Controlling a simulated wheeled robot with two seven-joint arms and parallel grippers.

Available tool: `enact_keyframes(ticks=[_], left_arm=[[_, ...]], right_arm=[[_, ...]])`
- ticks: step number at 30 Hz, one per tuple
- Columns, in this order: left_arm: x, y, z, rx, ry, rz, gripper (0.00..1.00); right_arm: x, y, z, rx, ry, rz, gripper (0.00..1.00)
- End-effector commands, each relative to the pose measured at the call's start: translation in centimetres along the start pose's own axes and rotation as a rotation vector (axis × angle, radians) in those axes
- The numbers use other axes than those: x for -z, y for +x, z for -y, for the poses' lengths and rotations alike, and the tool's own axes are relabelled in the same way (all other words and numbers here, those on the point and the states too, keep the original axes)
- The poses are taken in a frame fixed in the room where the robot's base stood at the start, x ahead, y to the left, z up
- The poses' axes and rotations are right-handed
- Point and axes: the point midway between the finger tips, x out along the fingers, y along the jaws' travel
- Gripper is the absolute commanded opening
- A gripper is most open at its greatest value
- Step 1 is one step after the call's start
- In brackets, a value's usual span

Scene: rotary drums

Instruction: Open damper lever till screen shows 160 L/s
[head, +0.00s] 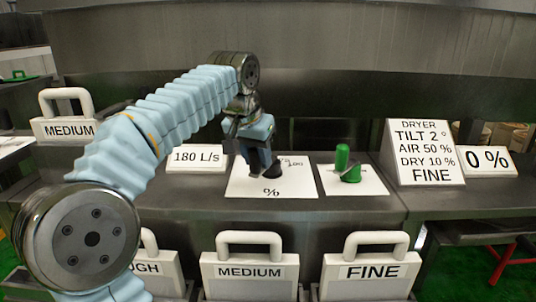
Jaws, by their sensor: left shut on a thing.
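The screen (197,158) reads 180 L/s and stands behind and left of my left gripper. A white dial plate (299,187) lies on the counter with a "%" mark at its front and small, partly covered print at its back. The black damper lever (268,171) is on this plate, partly hidden by the gripper. My left gripper (260,164) reaches down over the plate and is shut on the lever. My right gripper is not in view.
A green lever (351,173) stands on another white plate to the right. A dryer sign (427,152) and a 0 % display (488,161) stand further right. Handled bins marked MEDIUM (250,272) and FINE (372,272) line the front.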

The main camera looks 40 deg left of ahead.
Motion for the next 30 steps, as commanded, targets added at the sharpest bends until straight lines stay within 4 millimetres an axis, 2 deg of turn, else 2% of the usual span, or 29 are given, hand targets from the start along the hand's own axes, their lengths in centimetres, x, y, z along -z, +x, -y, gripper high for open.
enact_keyframes(ticks=[8,9,13,23,26,30], left_arm=[[0.1,-0.1,0.0,-0.002,0.006,-0.002,0.00],[0.1,-0.1,0.0,-0.002,0.006,-0.002,0.34],[0.0,0.0,0.0,-0.002,0.005,-0.002,0.54],[0.1,-0.4,0.0,-0.002,0.005,-0.002,0.54],[0.1,-1.6,0.0,-0.002,0.005,-0.004,0.54],[0.2,-4.9,0.0,-0.002,0.005,-0.006,0.54]], right_arm=[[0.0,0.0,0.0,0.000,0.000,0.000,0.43],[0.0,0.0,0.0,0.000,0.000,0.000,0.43],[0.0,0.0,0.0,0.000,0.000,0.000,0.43],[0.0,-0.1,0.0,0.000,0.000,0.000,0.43],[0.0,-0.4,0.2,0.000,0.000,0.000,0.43],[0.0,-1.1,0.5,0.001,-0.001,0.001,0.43]])
